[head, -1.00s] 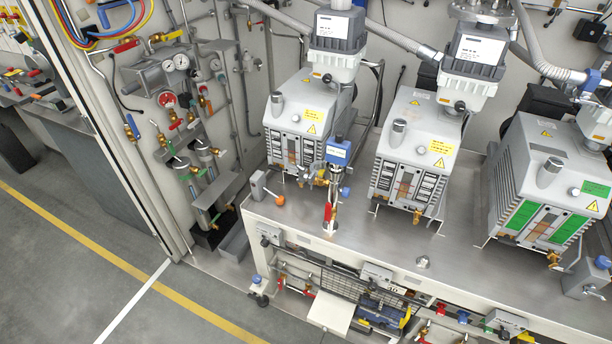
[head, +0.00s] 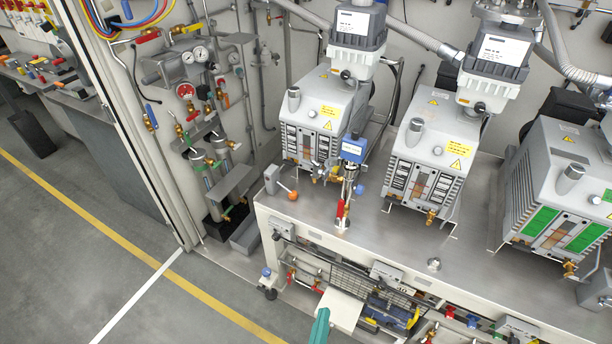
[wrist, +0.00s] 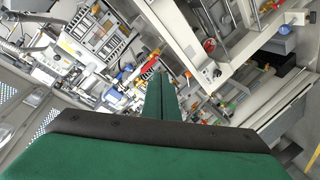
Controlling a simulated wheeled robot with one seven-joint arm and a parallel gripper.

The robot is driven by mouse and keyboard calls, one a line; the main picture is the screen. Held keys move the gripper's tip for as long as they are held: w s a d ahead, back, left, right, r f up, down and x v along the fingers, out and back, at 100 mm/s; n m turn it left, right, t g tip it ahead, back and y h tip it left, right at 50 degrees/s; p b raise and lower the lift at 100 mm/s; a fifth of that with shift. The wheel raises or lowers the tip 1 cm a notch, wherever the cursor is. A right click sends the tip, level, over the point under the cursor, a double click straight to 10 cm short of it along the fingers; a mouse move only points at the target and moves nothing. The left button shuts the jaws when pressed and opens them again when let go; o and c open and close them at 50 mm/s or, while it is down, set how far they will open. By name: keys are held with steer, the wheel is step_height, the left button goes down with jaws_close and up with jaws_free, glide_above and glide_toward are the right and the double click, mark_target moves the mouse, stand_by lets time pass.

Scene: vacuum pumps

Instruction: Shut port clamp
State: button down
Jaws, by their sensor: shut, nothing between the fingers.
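The tip of my gripper (head: 322,315) shows as a teal shape at the bottom edge of the head view. It is in front of the bench, below and left of the pumps. In the wrist view its green fingers (wrist: 160,98) are together with nothing between them. The left pump (head: 318,115) stands on the bench with metal and brass port fittings (head: 322,172) at its front. A blue-topped device (head: 353,148) stands beside them, above a red-handled valve (head: 342,212). Which fitting is the port clamp, and whether it is open, is too small to tell.
A steel bench top (head: 385,245) carries a middle pump (head: 430,165) and a right pump (head: 560,195) with green panels. An orange-knobbed lever (head: 291,195) is at its left corner. A white panel (head: 338,308) juts out below. The grey floor (head: 85,250) at left is clear.

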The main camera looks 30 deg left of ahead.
mark_target(328, 168)
steer(key=w+a+r+n+t, duration=0.2)
steer(key=w+a+r+n, duration=0.8)
steer(key=w+a+r, duration=0.95)
steer(key=w+f, duration=0.2)
steer(key=w, duration=0.7)
steer(key=shift+d+y, duration=0.2)
steer(key=shift+y, duration=0.2)
steer(key=shift+n, duration=0.3)
